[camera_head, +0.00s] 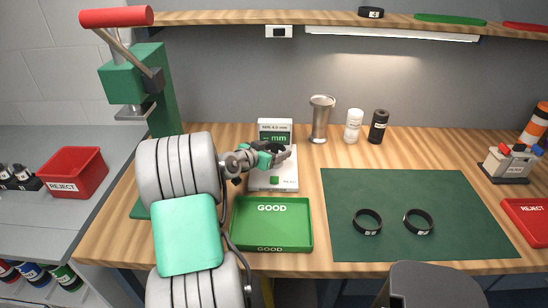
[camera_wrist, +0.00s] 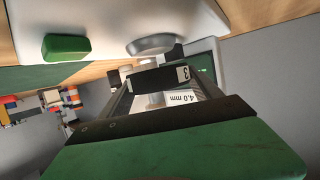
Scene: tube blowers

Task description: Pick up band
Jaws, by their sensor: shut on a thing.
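My gripper (camera_head: 279,151) is over the white measuring device (camera_head: 262,181) at the back of the bench. It is shut on a black band (camera_wrist: 158,78) with a white label reading 3, seen between the fingers in the wrist view. The band is close to the device's round metal plate (camera_wrist: 150,45); I cannot tell whether they touch. Two more black bands lie on the dark green mat, a left one (camera_head: 367,222) and a right one (camera_head: 419,222), both with small white labels. Another black band (camera_head: 371,12) is on the shelf.
A green GOOD tray (camera_head: 306,231) stands in front of the device. A metal cup (camera_head: 320,120), a white bottle (camera_head: 354,126) and a black bottle (camera_head: 378,127) stand behind. Red REJECT bins stand at far left (camera_head: 74,172) and right edge (camera_head: 528,220). The green mat (camera_head: 445,195) is mostly clear.

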